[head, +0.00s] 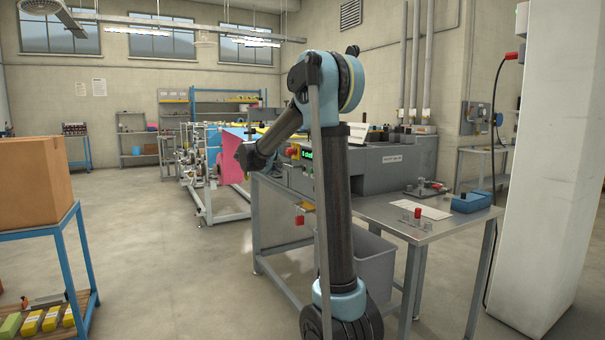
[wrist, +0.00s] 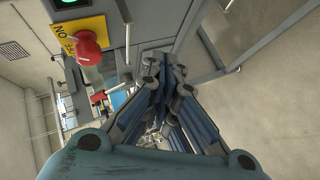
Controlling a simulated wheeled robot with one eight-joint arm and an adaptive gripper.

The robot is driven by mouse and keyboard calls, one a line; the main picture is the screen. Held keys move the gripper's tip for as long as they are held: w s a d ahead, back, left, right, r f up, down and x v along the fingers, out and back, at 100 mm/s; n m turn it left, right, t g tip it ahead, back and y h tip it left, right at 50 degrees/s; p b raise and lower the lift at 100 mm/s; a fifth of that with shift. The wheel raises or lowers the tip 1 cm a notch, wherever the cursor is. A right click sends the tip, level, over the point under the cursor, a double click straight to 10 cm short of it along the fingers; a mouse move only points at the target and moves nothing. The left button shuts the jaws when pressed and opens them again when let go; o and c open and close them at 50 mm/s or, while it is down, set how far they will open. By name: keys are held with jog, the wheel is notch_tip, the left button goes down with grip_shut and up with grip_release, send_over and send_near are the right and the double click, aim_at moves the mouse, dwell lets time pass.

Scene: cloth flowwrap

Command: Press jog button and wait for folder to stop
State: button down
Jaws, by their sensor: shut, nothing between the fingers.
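My gripper (wrist: 165,62) is shut and empty in the wrist view, its fingers pointing toward a grey machine frame. A red mushroom button (wrist: 88,46) on a yellow plate (wrist: 64,40) is left of the fingertips, apart from them. A green light (wrist: 64,3) shows at the top edge. In the head view, the grey folder machine (head: 388,168) stands behind my arm, with a red button (head: 292,151) and a green display (head: 307,155) on its near end. I cannot tell which control is the jog button. My fingers cannot be made out in the head view.
A red part (wrist: 98,98) sticks out beside the frame, close left of my fingers. A steel table (head: 390,218) with a blue tray (head: 470,202) stands right, near a white pillar (head: 553,150). A grey bin (head: 372,268) is below.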

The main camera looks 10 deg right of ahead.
aim_at(296, 167)
jog(key=shift+d, duration=0.1)
jog(key=w+d, duration=0.2)
jog(key=d, duration=0.6)
jog(key=shift+w+d, duration=0.15)
jog(key=shift+w, duration=0.2)
dwell(1.4)
jog(key=shift+d, duration=0.2)
jog(key=shift+d+r, duration=0.15)
jog(key=shift+d, duration=0.05)
jog(key=shift+d, duration=0.2)
dwell(0.3)
